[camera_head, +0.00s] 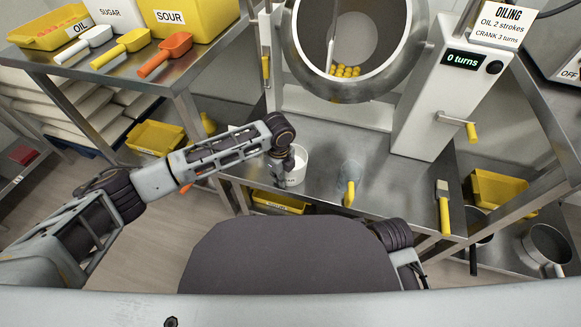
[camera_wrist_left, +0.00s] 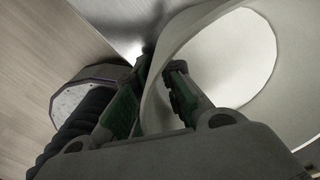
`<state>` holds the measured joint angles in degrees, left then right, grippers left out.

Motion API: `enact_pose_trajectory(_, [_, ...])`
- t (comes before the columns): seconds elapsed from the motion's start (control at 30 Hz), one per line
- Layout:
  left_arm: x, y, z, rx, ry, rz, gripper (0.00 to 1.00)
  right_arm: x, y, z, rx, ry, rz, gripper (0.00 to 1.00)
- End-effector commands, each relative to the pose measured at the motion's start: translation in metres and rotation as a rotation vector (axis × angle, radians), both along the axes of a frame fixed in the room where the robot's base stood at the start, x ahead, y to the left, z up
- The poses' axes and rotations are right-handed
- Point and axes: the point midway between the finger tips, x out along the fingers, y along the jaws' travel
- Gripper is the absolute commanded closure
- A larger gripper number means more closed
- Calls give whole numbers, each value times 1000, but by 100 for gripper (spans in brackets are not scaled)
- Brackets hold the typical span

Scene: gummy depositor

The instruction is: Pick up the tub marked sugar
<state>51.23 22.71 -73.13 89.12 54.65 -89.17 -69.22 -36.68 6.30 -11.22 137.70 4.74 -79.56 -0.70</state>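A white tub (camera_head: 299,162) stands on the lower steel table in the head view, with dark lettering too small to read. The tub (camera_wrist_left: 196,22) also fills the right of the left wrist view, with a smooth white inside. My left gripper (camera_head: 287,163) points down at the tub's left edge. In the left wrist view its fingers (camera_wrist_left: 158,82) straddle the tub's wall, one outside and one inside the rim. Whether they press on the wall is not clear. My right gripper is out of view. A white bin labelled SUGAR (camera_head: 120,14) stands on the upper left shelf.
A translucent scoop with a yellow handle (camera_head: 349,190) lies right of the tub. The round drum (camera_head: 350,85) with yellow pieces stands behind it. The crank box (camera_head: 425,115) is to the right, with a yellow-handled brush (camera_head: 444,205) in front. Scoops (camera_head: 120,48) lie on the upper shelf.

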Motion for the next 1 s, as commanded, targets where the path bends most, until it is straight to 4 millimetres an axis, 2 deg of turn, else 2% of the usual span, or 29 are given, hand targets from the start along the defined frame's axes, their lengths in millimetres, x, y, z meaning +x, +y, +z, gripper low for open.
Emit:
enact_pose_trajectory(0.63, [0, 0, 4, 1, 1, 0, 100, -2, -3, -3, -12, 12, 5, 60])
enact_pose_trajectory(0.87, [0, 0, 23, -1, 0, 0, 100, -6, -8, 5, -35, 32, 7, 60])
enact_pose_trajectory(1.0, [1, 0, 41, -1, -1, 0, 100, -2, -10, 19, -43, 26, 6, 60])
